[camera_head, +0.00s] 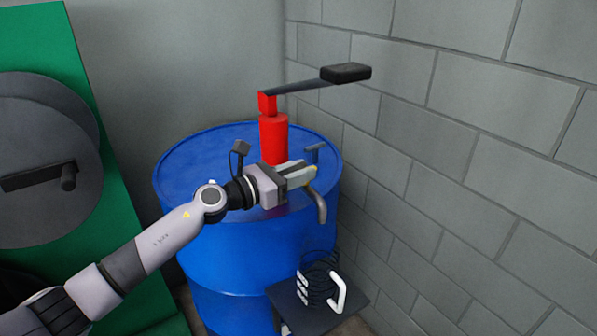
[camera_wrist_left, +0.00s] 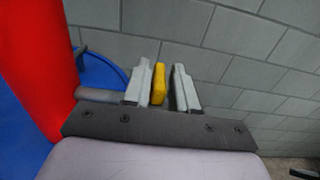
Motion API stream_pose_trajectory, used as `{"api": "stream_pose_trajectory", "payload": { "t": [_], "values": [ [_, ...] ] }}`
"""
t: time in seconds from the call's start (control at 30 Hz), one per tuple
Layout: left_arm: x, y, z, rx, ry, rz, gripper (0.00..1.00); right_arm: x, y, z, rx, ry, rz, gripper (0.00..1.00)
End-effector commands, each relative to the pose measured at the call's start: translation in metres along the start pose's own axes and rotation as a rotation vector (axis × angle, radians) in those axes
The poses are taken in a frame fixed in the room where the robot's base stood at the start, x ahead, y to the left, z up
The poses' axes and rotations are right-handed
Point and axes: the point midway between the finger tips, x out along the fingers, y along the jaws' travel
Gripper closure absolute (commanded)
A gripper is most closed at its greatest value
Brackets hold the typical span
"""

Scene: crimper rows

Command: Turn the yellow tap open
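The yellow tap handle (camera_wrist_left: 158,83) stands between the two fingers of my left gripper (camera_wrist_left: 162,86) in the left wrist view. It lies close against the left finger, with a narrow dark gap to the right finger. In the head view my left gripper (camera_head: 305,175) is over the near right rim of the blue drum, at the tap. Only a sliver of yellow (camera_head: 326,174) shows there, and the fingers hide the rest. A grey bent spout (camera_head: 319,207) curves down just below the fingers. My right gripper is not in view.
The blue drum (camera_head: 225,255) carries a red pump (camera_head: 273,138) with a black-gripped lever (camera_head: 345,73). A block wall (camera_head: 450,130) is close on the right. A dark stool (camera_head: 325,317) with a coiled black cable (camera_head: 318,284) stands below. A green panel (camera_head: 35,40) is at left.

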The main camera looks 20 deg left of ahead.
Motion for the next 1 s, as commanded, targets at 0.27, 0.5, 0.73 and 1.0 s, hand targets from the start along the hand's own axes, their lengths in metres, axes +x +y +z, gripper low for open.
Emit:
{"api": "stream_pose_trajectory", "payload": {
  "t": [0.27,0.5,0.73,1.0],
  "values": [
    [0.000,0.000,0.000,-0.001,0.000,0.002,1.00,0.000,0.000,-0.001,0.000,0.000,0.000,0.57],
    [0.000,-0.001,0.002,-0.001,0.001,0.026,1.00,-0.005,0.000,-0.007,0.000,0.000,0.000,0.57],
    [-0.001,-0.002,0.005,0.003,0.002,0.096,1.00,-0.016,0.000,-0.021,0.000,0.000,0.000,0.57],
    [0.000,-0.004,0.004,-0.003,0.000,0.215,1.00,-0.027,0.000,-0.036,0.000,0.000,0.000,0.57]
  ]
}}
